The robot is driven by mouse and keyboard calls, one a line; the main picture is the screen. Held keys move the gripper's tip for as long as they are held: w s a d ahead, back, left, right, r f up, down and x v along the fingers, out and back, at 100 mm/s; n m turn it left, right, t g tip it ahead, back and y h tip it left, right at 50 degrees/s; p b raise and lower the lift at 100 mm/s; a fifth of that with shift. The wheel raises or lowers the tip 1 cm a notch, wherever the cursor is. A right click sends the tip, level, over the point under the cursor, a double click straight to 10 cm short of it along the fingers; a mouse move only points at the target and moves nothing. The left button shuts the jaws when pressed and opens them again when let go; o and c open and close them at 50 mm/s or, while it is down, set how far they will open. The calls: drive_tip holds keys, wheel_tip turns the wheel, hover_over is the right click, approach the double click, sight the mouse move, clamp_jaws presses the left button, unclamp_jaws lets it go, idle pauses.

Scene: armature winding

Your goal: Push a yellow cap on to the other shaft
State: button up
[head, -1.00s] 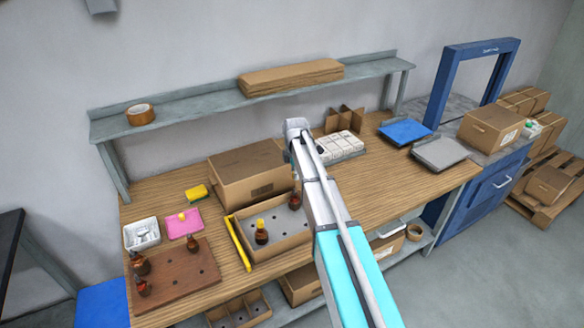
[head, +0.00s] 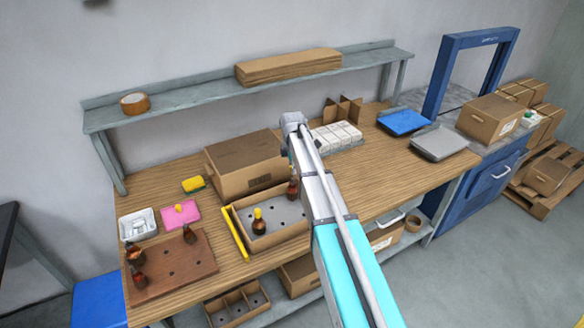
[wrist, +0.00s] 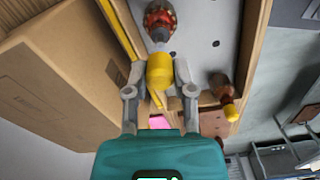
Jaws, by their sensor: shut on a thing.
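In the wrist view my gripper (wrist: 159,78) is shut on a yellow cap (wrist: 159,69). The grey shaft of a copper-wound armature (wrist: 160,20) lines up with the cap and meets its far end; I cannot tell how deep it goes in. This armature (head: 293,190) stands in the cardboard box (head: 274,243), partly behind my arm in the head view, where the gripper is hidden. A second armature (head: 258,225) in the box wears a yellow cap (head: 257,213); it also shows in the wrist view (wrist: 218,85).
A brown holed board (head: 185,275) with several armatures and a white tray (head: 124,229) are at the left. A yellow strip (head: 234,233) lies along the box's left side. A closed carton (head: 220,184) stands right behind it.

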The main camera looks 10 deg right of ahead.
drive_tip(key=shift+f+b, duration=0.75)
drive_tip(key=shift+f, duration=0.3)
drive_tip(key=shift+f+b, duration=1.4)
drive_tip(key=o, duration=0.8)
drive_tip(key=shift+r, duration=0.1)
